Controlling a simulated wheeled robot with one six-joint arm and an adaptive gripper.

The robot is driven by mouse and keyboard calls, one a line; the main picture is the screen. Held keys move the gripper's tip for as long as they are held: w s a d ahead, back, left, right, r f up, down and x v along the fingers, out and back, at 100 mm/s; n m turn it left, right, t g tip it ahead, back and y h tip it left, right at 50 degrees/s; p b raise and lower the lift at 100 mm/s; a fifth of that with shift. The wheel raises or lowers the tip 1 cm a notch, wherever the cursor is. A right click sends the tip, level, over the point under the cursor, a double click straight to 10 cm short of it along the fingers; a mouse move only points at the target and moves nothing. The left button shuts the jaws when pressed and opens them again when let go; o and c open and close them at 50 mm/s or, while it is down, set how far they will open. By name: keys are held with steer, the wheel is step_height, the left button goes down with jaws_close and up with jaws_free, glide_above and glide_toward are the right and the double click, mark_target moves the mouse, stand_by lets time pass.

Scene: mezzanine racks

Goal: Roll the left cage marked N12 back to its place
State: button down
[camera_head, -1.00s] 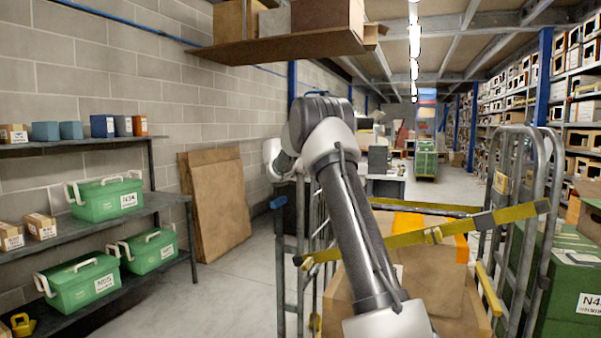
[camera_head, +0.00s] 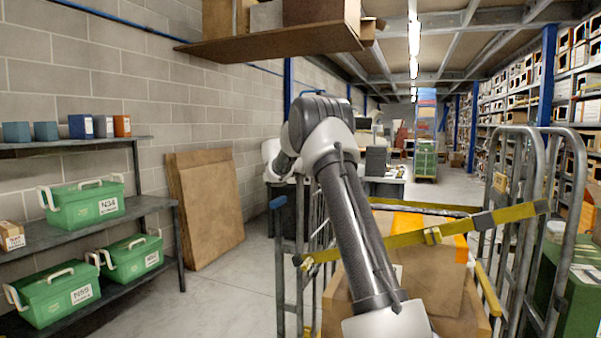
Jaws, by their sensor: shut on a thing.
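A grey tubular roll cage (camera_head: 522,215) stands right in front of me, with its left side frame (camera_head: 281,265) at my arm's left. Yellow straps (camera_head: 410,238) cross its front, and it holds cardboard cartons (camera_head: 425,275) and an orange item (camera_head: 455,243). I see no N12 mark on it. My arm reaches up over the cage and bends away to the left. My gripper's fingers do not show, and I cannot see what they touch.
Steel shelves (camera_head: 95,232) with green toolboxes (camera_head: 85,205) stand at left. Brown boards (camera_head: 205,205) lean on the block wall. A loaded overhead board (camera_head: 270,43) juts out above. A green bin (camera_head: 580,290) is at right. A loaded trolley (camera_head: 425,160) stands down the aisle. Floor (camera_head: 235,285) at left is clear.

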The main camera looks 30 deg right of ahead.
steer(key=shift+d, duration=0.1)
stand_by(0.3)
steer(key=c, duration=1.4)
jaws_free()
steer(key=shift+c, duration=0.2)
steer(key=v, duration=1.1)
steer(key=shift+s+a, duration=0.25)
steer(key=shift+a, duration=0.1)
